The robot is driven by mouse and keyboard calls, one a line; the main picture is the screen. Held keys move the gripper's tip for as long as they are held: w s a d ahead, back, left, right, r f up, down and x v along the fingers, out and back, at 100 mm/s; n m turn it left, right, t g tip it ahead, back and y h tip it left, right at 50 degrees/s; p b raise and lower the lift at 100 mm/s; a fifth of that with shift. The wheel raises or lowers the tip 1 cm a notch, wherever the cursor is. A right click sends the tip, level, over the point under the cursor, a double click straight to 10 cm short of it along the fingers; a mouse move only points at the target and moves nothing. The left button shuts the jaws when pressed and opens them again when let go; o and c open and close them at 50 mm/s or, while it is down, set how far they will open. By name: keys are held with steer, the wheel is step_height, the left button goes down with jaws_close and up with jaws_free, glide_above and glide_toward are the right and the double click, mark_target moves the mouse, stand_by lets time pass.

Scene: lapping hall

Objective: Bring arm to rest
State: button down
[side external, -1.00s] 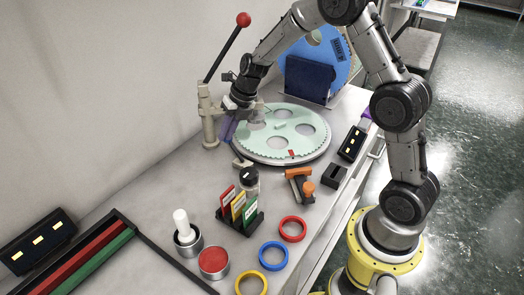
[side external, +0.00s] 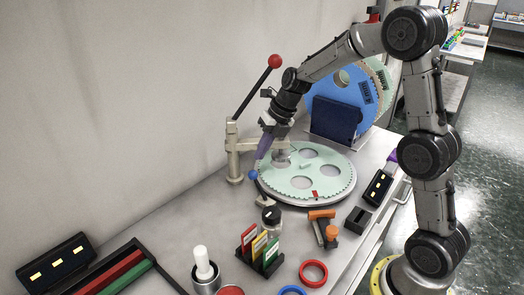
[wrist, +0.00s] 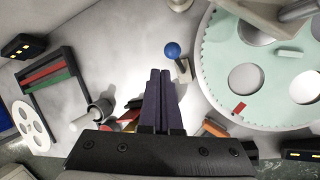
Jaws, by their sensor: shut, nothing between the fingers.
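My gripper (side external: 263,148) is shut and empty, its purple fingers pointing down beside the left rim of the pale green lapping plate (side external: 325,168). The fingertips are just above a blue ball knob (side external: 253,175) in the side view; I cannot tell the exact gap. In the wrist view, the shut fingers (wrist: 160,73) point up the picture, with the blue knob (wrist: 172,50) beyond their tips and the plate (wrist: 232,75) to the right. My arm arches over the bench from the right.
A beige post (side external: 233,155) and a red-knobbed lever (side external: 257,90) stand close left of my gripper. A blue disc (side external: 345,95) stands behind the plate. Coloured cards (side external: 258,248), an orange-handled tool (side external: 325,228) and a red ring (side external: 313,273) are in front.

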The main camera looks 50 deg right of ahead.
stand_by(0.4)
steer(key=s+a+r+n+t, duration=0.1)
steer(key=s+a+r+n, duration=0.15)
steer(key=r, duration=0.35)
steer(key=s+a+r+n+t, duration=0.1)
steer(key=s+a+r, duration=0.15)
steer(key=r, duration=0.25)
steer(key=s+a+r+n, duration=0.1)
steer(key=s+r+n, duration=0.1)
steer(key=s+n, duration=0.35)
steer(key=s+a+r+n, duration=0.2)
steer(key=s+n, duration=0.2)
steer(key=s, duration=0.2)
steer(key=s+d+f+n+h, duration=0.1)
steer(key=s+f+n, duration=0.2)
steer(key=n, duration=1.1)
steer(key=s+d+f+n+h, duration=0.1)
steer(key=s+f+n, duration=0.2)
steer(key=s+n, duration=0.7)
steer(key=n, duration=0.3)
steer(key=shift+s+n, duration=0.25)
steer(key=shift+n, duration=0.15)
